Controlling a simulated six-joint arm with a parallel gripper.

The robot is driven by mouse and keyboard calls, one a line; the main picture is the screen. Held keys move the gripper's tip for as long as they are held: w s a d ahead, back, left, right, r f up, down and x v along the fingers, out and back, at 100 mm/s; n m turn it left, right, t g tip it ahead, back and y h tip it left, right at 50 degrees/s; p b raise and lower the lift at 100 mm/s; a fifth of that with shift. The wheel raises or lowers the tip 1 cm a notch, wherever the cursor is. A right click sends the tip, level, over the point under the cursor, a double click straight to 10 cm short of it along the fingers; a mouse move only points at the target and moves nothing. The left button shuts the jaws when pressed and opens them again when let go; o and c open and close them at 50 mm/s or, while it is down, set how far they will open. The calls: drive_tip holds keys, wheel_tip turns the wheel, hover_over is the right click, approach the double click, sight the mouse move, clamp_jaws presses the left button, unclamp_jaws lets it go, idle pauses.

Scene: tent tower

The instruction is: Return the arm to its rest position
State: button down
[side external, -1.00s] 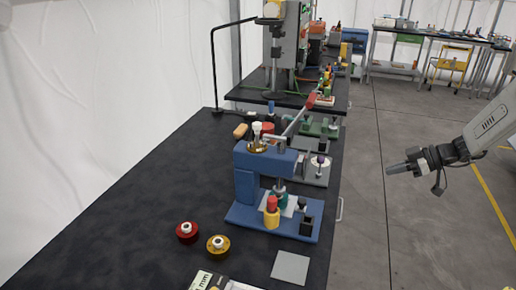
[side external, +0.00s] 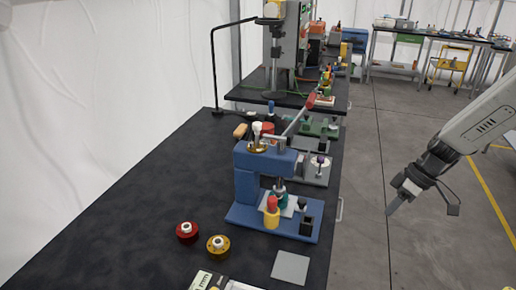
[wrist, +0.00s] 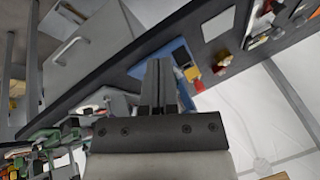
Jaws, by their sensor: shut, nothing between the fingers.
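My gripper (side external: 391,210) is shut and empty. In the side external view it hangs over the floor to the right of the black workbench (side external: 110,215), clear of the bench edge, with its fingers pointing down and to the left. In the wrist view my gripper's closed fingers (wrist: 157,85) show at the middle, pointing up the picture, with the bench and a blue press base beyond them.
A blue press (side external: 250,180) stands on the bench near its right edge. A red round part (side external: 187,233) and a yellow one (side external: 218,246) lie in front of it. A grey square plate (side external: 290,267) lies nearby. The floor (side external: 365,255) between bench and arm is clear.

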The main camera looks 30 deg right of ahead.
drive_tip(key=s+a+r+m+h, duration=0.1)
drive_tip(key=s+a+m+h, duration=0.3)
drive_tip(key=s+h, duration=0.1)
drive_tip(key=shift+m+t, duration=0.4)
drive_tip(key=shift+a, duration=0.1)
idle(2.0)
